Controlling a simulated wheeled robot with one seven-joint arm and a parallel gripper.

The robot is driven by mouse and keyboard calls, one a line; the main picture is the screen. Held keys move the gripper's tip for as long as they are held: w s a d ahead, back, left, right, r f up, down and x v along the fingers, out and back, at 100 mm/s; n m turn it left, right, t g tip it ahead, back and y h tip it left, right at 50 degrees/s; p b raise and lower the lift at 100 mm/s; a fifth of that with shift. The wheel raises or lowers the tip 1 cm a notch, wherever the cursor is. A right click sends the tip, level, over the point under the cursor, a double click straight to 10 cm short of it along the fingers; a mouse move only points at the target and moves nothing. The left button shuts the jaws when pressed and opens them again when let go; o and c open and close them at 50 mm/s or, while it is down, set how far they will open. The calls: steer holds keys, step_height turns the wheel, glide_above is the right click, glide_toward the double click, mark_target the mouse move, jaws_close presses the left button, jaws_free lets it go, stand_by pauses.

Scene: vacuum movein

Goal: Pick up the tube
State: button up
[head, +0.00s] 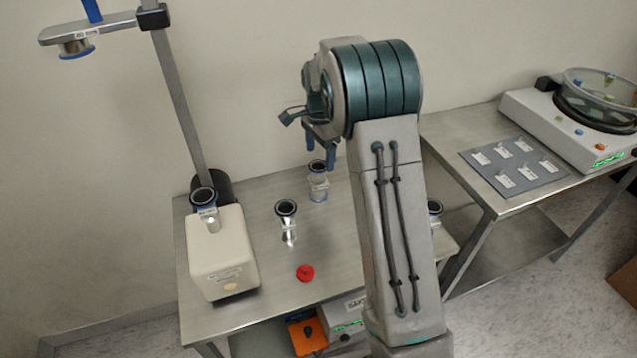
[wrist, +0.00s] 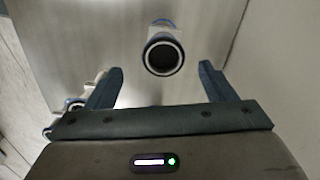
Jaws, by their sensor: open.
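Several clear tubes with dark ring tops stand in the head view. One tube (head: 318,182) stands upright at the back of the metal table, just below my gripper (head: 320,152). Another tube (head: 287,222) stands nearer the middle of the table. A third tube (head: 205,208) sits at the white box on the left. In the wrist view, a tube (wrist: 163,55) with a dark open mouth and a blue-white rim lies ahead of my gripper (wrist: 160,82), between the lines of its two fingers. The fingers are wide apart and empty.
A red cap (head: 305,272) lies on the metal table (head: 250,313). The white box (head: 222,255) and a tall post (head: 178,95) stand at the left. Another ring top (head: 434,207) shows partly behind my arm. A grey mat (head: 513,166) and a white machine (head: 565,130) are on the right table.

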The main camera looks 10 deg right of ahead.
mark_target(318, 178)
steer(key=f, duration=0.9)
steer(key=shift+w+a+f, duration=0.15)
steer(key=shift+w+f, duration=0.05)
steer(key=shift+f, duration=0.1)
steer(key=c, duration=1.2)
